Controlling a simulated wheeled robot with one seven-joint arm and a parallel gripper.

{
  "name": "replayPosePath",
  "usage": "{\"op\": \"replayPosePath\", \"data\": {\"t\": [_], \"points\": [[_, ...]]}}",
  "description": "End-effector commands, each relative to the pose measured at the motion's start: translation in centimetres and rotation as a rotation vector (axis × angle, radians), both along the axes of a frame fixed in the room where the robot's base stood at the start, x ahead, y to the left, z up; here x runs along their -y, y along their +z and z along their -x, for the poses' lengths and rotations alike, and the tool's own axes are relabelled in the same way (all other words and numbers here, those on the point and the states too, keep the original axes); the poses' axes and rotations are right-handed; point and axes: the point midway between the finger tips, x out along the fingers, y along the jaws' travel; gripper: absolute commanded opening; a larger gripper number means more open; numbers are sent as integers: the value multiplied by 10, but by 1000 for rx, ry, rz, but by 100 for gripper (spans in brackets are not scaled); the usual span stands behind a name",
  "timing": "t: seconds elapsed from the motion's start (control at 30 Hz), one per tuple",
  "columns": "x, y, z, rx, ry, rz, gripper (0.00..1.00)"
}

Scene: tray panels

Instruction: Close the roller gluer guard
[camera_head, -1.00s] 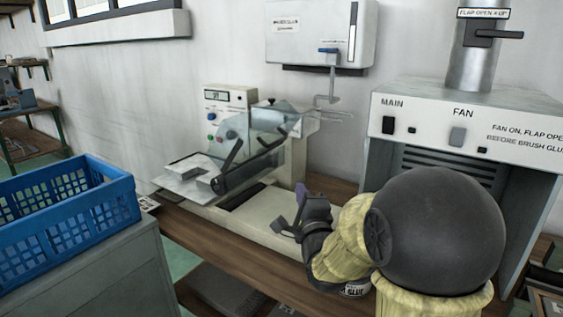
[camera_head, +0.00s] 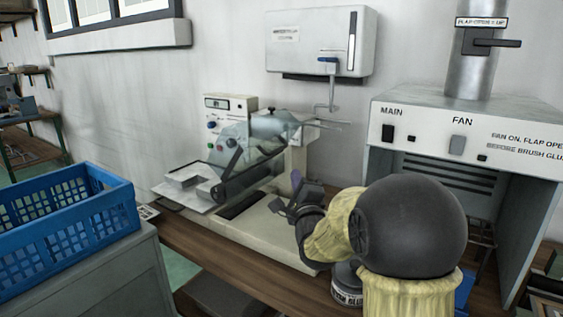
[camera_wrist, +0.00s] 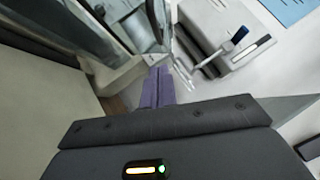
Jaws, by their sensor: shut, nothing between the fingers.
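The roller gluer (camera_head: 270,224) is a pale bench machine with a dark roller (camera_head: 247,180) across it. Its clear guard (camera_head: 262,138) sits over the roller area, tilted; how far it stands open is hard to tell. My gripper (camera_head: 295,182) is to the right of the guard, above the front of the machine's base, and looks apart from the guard. Its purple fingers are together with nothing between them. In the wrist view the shut fingers (camera_wrist: 157,88) point toward the gluer, and a clear panel, likely the guard (camera_wrist: 65,28), shows at upper left.
A fan cabinet (camera_head: 415,112) stands at the right, beside my arm. A wall box (camera_head: 315,45) with a hanging lever is above the gluer. A blue crate (camera_head: 60,222) stands at the left. A glue tin (camera_head: 346,290) stands on the bench beneath my arm.

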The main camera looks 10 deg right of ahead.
Motion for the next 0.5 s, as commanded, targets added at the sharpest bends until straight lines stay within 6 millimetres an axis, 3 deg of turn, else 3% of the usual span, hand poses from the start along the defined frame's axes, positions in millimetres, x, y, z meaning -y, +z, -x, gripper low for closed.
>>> {"op": "replayPosePath", "data": {"t": [0.23, 0.5], "points": [[1, 11, -37, 0, 0, 0, 0], [-23, 25, -58, 0, 1, -1, 0]]}}
